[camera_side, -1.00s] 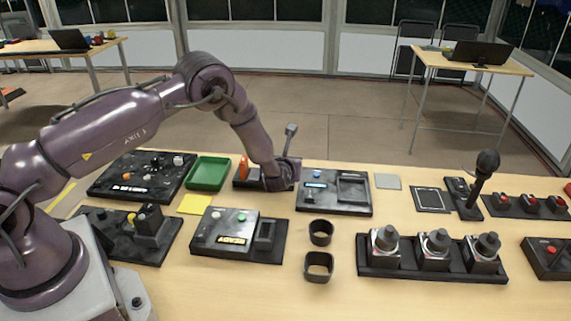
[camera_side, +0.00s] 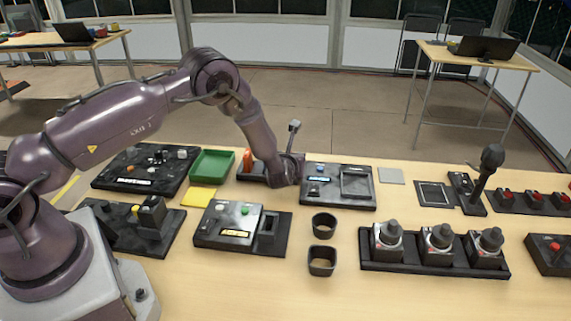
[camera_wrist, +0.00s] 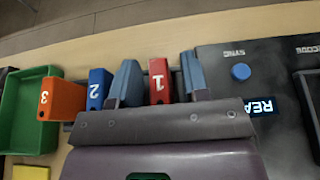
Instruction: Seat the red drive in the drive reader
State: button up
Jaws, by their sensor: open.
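The red drive (camera_wrist: 160,82), marked 1, stands in a black rack (camera_side: 251,178) with the blue drive (camera_wrist: 98,89), marked 2, and the orange drive (camera_wrist: 62,98), marked 3. My gripper (camera_wrist: 160,76) is open, with one finger on each side of the red drive. A narrow gap shows beside the drive. In the side view my gripper (camera_side: 289,172) is low at the rack's right end and hides the red and blue drives. The drive reader (camera_side: 325,199) is a black panel just right of the rack, with a blue button, a lit display and a framed recess.
A green tray (camera_side: 212,164) is left of the rack, with a yellow pad (camera_side: 198,197) in front of it. A black panel with a raised box (camera_side: 230,224) stands nearer the camera. Two dark cups (camera_side: 323,224) and bare table lie in front of the reader.

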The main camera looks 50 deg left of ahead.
jog(key=v, duration=1.3)
jog(key=s+a+r+n+g+y, duration=0.2)
jog(key=s+a+r+n+g, duration=0.15)
jog(key=r+n, duration=0.5)
jog(key=s+d+r+n+g+h, duration=0.1)
jog(key=s+r+n+g+h, duration=0.2)
jog(key=s+r+n, duration=1)
jog(key=s+r+h, duration=0.1)
jog(key=s+h, duration=0.2)
jog(key=shift+d+r, duration=0.3)
jog(key=shift+r, duration=0.1)
jog(key=shift+o, duration=0.5)
jog(key=s+d+r+n+t+h, duration=0.2)
jog(key=s+d+r+n+h, duration=0.1)
jog(key=s+d+n+h, duration=0.2)
jog(key=shift+s+d+r+h, duration=0.3)
jog(key=shift+s+d+r, duration=0.1)
jog(key=shift+s+d, duration=0.6)
jog(key=shift+n+t, duration=0.25)
